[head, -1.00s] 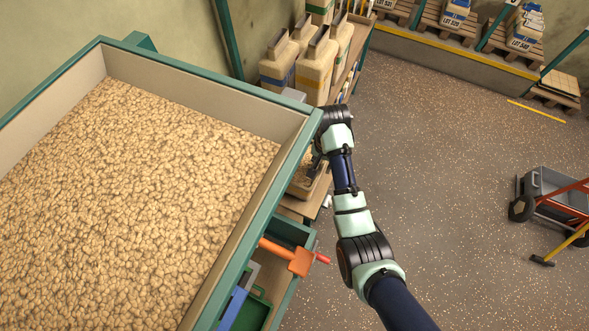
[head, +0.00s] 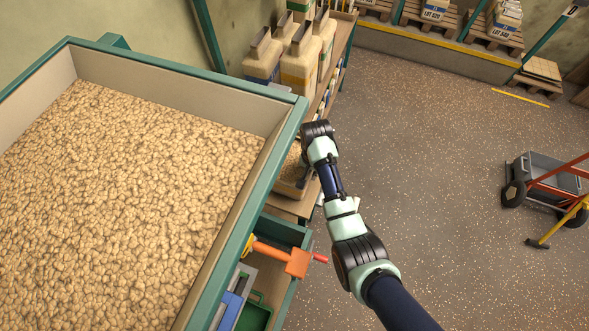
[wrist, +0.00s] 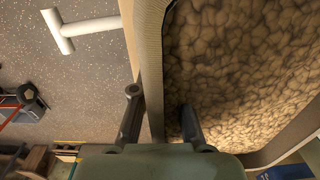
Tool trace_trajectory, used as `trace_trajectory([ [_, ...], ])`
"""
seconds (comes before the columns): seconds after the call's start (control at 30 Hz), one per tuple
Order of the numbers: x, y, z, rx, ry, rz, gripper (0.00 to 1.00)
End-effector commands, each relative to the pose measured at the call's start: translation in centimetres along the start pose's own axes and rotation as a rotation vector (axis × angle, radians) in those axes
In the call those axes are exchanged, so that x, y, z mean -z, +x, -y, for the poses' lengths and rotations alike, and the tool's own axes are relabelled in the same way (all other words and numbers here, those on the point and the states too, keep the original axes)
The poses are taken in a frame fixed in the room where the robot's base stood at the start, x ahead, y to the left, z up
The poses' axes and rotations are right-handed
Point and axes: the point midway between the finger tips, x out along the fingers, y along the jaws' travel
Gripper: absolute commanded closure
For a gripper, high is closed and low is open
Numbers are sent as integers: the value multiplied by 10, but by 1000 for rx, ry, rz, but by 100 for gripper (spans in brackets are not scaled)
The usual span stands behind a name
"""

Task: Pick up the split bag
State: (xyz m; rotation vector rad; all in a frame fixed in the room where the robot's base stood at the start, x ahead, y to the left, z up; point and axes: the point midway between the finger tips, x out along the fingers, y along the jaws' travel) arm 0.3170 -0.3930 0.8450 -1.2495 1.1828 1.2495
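I cannot make out a split in any bag. Filled bags (head: 505,22) marked with a lot number lie on pallets at the top right of the head view. My gripper (wrist: 158,102) shows in the wrist view with its two fingers apart. They straddle the thin wall of a tan tray (wrist: 150,60) holding brown, lumpy material. One finger is outside the wall and one inside, over the material. I cannot tell whether either touches the wall. In the head view the tray (head: 288,190) sits beside the big hopper, and my wrist partly hides it.
A large green-framed hopper (head: 285,145) full of tan lumps fills the left. Tan jugs (head: 300,70) stand on a shelf behind. An orange handle (head: 297,263) sticks out near the bench. A cart (head: 545,180) stands at the right. The floor between is open.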

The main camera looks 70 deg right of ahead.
Motion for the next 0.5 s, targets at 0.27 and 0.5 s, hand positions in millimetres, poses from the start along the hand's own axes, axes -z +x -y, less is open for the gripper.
trace_trajectory([
  [0.27,0,0,0,0,0,0,100],
  [0.5,2,-3,1,4,0,-4,100],
])
